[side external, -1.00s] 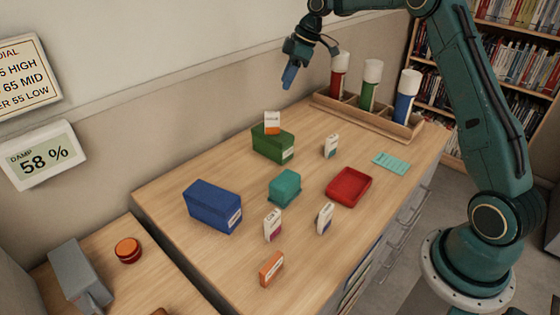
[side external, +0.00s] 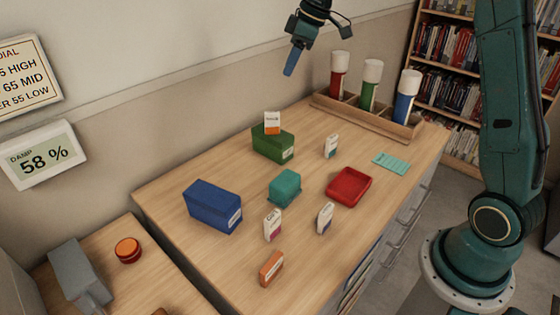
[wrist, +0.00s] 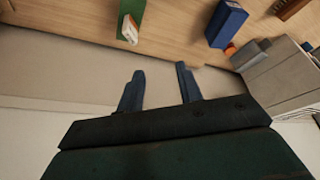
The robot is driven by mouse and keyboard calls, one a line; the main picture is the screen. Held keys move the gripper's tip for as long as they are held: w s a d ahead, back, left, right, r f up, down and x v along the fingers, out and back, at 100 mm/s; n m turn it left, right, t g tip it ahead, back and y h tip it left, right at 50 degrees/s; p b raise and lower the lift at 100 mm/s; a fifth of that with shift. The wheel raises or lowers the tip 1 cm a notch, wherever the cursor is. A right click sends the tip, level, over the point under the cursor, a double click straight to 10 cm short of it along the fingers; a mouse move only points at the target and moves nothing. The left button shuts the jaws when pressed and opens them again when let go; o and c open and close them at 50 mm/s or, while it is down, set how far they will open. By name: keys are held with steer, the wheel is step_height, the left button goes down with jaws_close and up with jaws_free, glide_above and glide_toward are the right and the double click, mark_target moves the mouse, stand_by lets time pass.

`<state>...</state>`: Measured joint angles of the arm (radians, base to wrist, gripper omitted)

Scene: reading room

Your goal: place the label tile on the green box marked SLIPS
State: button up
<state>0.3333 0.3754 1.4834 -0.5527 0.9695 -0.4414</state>
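The green box (side external: 268,145) stands near the back edge of the wooden table. A white and orange label tile (side external: 272,123) stands upright on top of it, at its back end. In the wrist view the green box (wrist: 131,12) is at the top, with the tile (wrist: 130,30) on it. My gripper (side external: 290,68) is in the air above and behind the table, clear of the box. In the wrist view its two blue fingers (wrist: 162,75) are apart with nothing between them. The writing on the box is too small to read.
A blue box (side external: 212,205), a teal box (side external: 285,187) and a red tray (side external: 349,187) stand on the table. A wooden rack (side external: 366,118) of capped tubes is at the back right.

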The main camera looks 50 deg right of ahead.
steer(key=s+a+r+m+t+h, duration=0.1)
steer(key=s+a+r+m, duration=0.2)
steer(key=s, duration=0.5)
steer(key=s+a+r, duration=0.2)
steer(key=s+a, duration=0.2)
steer(key=s, duration=0.4)
steer(key=s+f+m, duration=0.2)
steer(key=s, duration=0.6)
steer(key=s+f+m+t+h, duration=0.1)
steer(key=s+f+m, duration=0.1)
steer(key=s, duration=0.7)
steer(key=shift+a+f, duration=0.45)
steer(key=shift+f, duration=0.15)
